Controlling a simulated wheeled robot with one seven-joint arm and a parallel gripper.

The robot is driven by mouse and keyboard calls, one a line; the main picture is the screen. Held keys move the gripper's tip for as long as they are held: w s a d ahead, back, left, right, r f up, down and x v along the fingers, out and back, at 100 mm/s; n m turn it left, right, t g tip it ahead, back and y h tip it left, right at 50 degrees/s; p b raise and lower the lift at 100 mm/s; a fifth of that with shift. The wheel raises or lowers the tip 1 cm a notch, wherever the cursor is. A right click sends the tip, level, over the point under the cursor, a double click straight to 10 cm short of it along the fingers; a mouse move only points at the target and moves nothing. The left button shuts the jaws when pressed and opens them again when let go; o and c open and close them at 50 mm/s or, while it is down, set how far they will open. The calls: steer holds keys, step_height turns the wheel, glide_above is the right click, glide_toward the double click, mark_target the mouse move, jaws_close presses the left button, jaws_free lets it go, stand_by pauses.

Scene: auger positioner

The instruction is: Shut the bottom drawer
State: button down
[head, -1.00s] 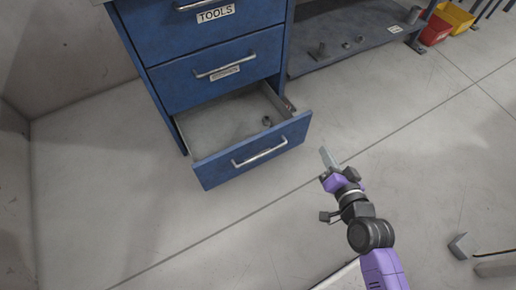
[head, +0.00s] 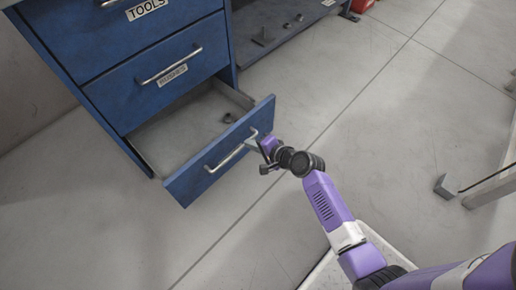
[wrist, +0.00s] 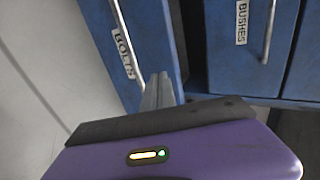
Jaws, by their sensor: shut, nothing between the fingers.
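The bottom drawer (head: 190,183) of the blue cabinet stands pulled out, with its inside showing and a small dark part (head: 229,118) lying in it. Its front has a silver bar handle (head: 228,158). My gripper (head: 252,145) is shut and empty, with its fingertips at the right part of the drawer front, by the handle's right end. In the wrist view the shut fingers (wrist: 157,92) lie over the drawer front, labelled BOLTS (wrist: 124,52), beside its handle. I cannot tell for sure whether they touch the front.
Above it, the drawer labelled BUSHES (head: 160,72) and the one labelled TOOLS (head: 145,12) are shut. A grey low shelf (head: 290,30) with small metal parts is right of the cabinet. A dark-ended bar (head: 447,187) lies at the right. The floor before the drawer is clear.

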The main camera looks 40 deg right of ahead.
mark_target(232, 133)
steer(key=x, duration=0.2)
steer(key=b+x, duration=0.1)
steer(key=r+b+x, duration=0.1)
steer(key=x, duration=0.1)
steer(key=shift+w+f, duration=0.2)
steer(key=shift+w, duration=1)
steer(key=shift+w+r, duration=0.1)
steer(key=shift+w, duration=0.05)
